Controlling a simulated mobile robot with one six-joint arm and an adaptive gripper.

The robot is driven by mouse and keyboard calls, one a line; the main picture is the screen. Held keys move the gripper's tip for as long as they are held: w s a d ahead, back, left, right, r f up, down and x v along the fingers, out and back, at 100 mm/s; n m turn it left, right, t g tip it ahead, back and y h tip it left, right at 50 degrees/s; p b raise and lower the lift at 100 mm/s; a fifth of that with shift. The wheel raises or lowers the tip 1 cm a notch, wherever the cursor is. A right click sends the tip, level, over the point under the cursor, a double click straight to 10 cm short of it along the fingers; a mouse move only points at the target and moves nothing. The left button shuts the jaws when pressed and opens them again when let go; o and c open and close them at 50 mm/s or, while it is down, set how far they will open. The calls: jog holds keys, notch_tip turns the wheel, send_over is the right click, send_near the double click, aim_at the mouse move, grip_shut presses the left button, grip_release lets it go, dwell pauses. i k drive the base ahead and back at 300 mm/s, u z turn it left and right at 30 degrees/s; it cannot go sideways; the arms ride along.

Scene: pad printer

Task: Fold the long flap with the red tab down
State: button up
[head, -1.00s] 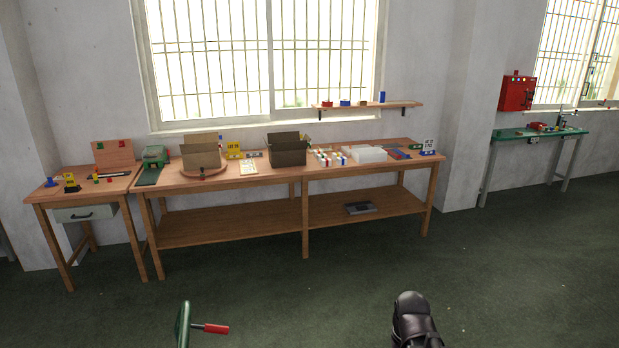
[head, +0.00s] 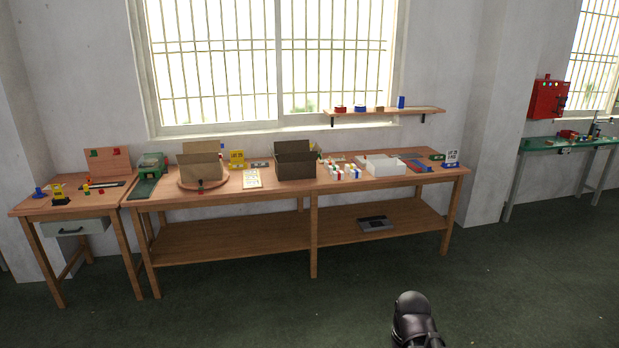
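An open cardboard box (head: 202,171) stands on a round wooden turntable (head: 182,186) at the left of the long workbench, with a raised flap above it. A darker open carton (head: 296,166) stands to its right with its flaps up. No red tab can be made out on either box at this distance. A black end part of my arm, taken as my gripper (head: 412,318), shows at the bottom edge, far in front of the bench. Its fingers cannot be made out, and nothing held is visible.
The long workbench (head: 240,200) also carries a white tray (head: 386,168), small bottles, a yellow sign (head: 237,158) and a green machine (head: 147,178). A small side table (head: 40,208) adjoins its left. The green floor (head: 250,315) before the bench is clear.

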aim_at(192, 157)
jog(key=u, duration=0.25)
jog(key=i, duration=1.6)
jog(key=u, duration=0.65)
jog(key=i, duration=1.75)
jog(key=u, duration=0.3)
